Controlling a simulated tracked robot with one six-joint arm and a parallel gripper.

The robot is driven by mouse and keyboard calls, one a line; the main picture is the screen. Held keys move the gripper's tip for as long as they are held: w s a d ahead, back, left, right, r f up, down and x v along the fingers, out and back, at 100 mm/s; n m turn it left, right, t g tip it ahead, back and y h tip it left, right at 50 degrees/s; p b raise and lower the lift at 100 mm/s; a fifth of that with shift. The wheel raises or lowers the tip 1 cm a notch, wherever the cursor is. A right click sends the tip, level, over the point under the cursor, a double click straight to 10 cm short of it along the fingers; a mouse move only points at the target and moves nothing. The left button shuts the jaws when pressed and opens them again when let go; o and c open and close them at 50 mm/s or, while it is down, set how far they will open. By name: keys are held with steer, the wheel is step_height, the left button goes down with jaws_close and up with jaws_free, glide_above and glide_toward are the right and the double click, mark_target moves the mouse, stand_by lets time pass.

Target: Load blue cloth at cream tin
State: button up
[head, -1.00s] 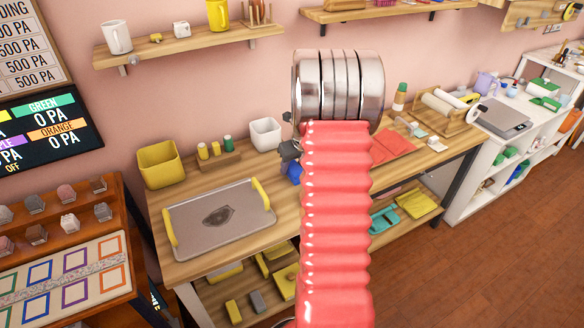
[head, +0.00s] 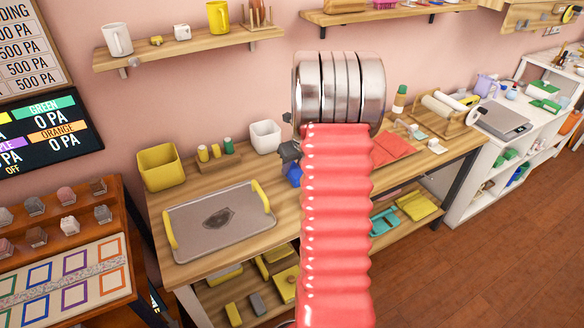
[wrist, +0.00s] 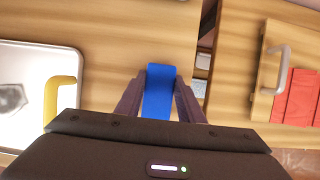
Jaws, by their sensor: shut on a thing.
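The blue cloth (wrist: 158,92) is pinched between the two dark fingers of my gripper (wrist: 159,86) in the wrist view. Only a small part of the cloth (head: 294,175) shows in the head view, beside my red arm, above the wooden bench. My gripper (head: 290,154) is partly hidden by the arm there. A pale, off-white square tin (head: 265,136), which looks like the cream tin, stands open at the back of the bench, a little behind and left of my gripper. The cloth is apart from it.
A grey tray (head: 218,219) with yellow handles lies on the bench's left. A yellow bin (head: 158,167) and a rack of small bottles (head: 217,155) stand behind it. Red cloth (head: 392,148) lies right of my arm. A wall shelf (head: 190,47) hangs above.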

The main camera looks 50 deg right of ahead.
steer(key=shift+r, duration=0.1)
stand_by(0.3)
steer(key=shift+r, duration=2.95)
steer(key=shift+s, duration=0.15)
